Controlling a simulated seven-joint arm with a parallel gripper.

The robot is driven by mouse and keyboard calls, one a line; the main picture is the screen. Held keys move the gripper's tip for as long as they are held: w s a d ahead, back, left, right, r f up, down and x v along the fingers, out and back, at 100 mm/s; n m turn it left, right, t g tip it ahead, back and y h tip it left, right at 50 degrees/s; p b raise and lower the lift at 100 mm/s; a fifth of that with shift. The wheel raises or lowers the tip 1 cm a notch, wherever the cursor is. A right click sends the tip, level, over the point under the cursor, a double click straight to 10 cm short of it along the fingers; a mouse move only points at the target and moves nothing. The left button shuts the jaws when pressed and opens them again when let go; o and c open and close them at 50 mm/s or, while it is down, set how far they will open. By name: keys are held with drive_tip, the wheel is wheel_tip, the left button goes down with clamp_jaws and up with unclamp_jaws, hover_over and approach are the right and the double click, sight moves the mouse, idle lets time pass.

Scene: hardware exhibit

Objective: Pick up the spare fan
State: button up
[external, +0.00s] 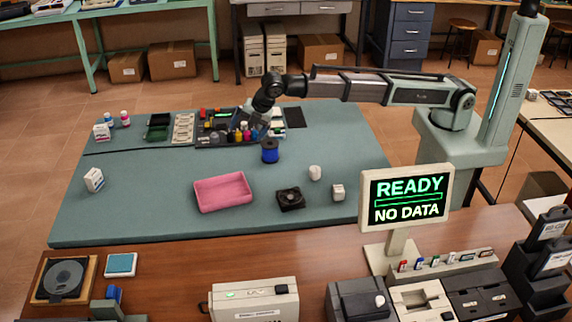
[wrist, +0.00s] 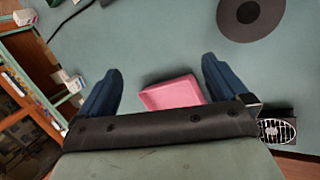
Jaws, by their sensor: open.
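The spare fan (external: 290,198), a black square fan, lies flat on the teal mat right of a pink tray (external: 223,192). In the wrist view a fan with a pale grille (wrist: 278,131) shows at the lower right, partly hidden behind my gripper's body. My gripper (wrist: 163,80) is open, with two dark blue fingers spread apart and nothing held between them. The pink tray (wrist: 172,94) appears beyond the gap between the fingers. In the external view my gripper (external: 263,118) is above the back of the mat, behind the fan; its fingers are hard to make out.
A blue spool (external: 269,151) stands between my gripper and the fan. A white rounded object (external: 315,173) and a small white box (external: 338,192) sit right of the fan. Bottles and bins (external: 225,127) crowd the back.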

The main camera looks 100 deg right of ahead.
drive_tip(key=s+a+n+g+y, duration=0.15)
drive_tip(key=s+a, duration=0.35)
drive_tip(key=a, duration=0.5)
drive_tip(key=n+g, duration=0.3)
drive_tip(key=g, duration=0.1)
hover_over(290, 196)
drive_tip(key=shift+y, duration=0.35)
drive_tip(key=f, duration=0.7)
drive_tip(key=shift+s+d, duration=0.1)
drive_tip(key=shift+d, duration=0.3)
drive_tip(key=shift+a+f, duration=0.25)
drive_tip(key=shift+f, duration=1.1)
drive_tip(key=shift+a+f, duration=0.2)
drive_tip(key=shift+f, duration=1.1)
drive_tip(key=shift+c, duration=0.5)
drive_tip(key=c, duration=0.8)
